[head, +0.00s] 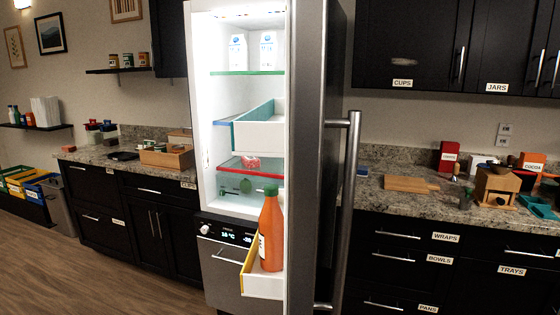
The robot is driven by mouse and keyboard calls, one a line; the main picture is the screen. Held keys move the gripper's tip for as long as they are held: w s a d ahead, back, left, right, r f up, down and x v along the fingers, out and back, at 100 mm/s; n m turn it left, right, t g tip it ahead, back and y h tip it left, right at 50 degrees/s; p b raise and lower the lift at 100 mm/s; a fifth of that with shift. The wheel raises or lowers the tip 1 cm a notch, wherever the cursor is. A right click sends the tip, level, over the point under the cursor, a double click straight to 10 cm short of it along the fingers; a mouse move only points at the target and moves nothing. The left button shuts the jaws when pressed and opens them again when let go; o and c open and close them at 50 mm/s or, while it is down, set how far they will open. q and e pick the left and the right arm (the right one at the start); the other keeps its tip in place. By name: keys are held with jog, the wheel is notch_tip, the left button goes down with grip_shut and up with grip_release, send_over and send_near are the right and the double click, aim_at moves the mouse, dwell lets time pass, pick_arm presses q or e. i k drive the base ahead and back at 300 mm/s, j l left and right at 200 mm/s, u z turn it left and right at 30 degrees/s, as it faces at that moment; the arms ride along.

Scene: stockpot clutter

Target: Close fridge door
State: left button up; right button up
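The fridge (199,120) stands open in the middle of the head view, its lit white interior showing. Its grey door (305,160) is swung out toward me and seen nearly edge-on, with a long vertical metal handle (350,210) on its right side. A door bin (264,287) at the lower inner side of the door holds an orange bottle with a green cap (270,230). A white and teal drawer (262,130) inside appears pulled forward; the door hides its right part. Neither gripper is in view.
Milk cartons (268,50) stand on an upper fridge shelf. Counters with dark cabinets flank the fridge; the right counter carries a cutting board (408,184) and a wooden grinder box (496,185). Wood floor (110,280) is clear at the lower left.

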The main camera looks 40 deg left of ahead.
aim_at(295, 133)
jog(key=i+l+u, duration=0.1)
jog(key=u, duration=0.25)
jog(key=l+u, duration=0.35)
jog(key=i+l+u, duration=0.1)
jog(key=u, duration=0.25)
jog(key=l+u, duration=0.6)
jog(key=l, duration=0.15)
jog(key=i, duration=0.05)
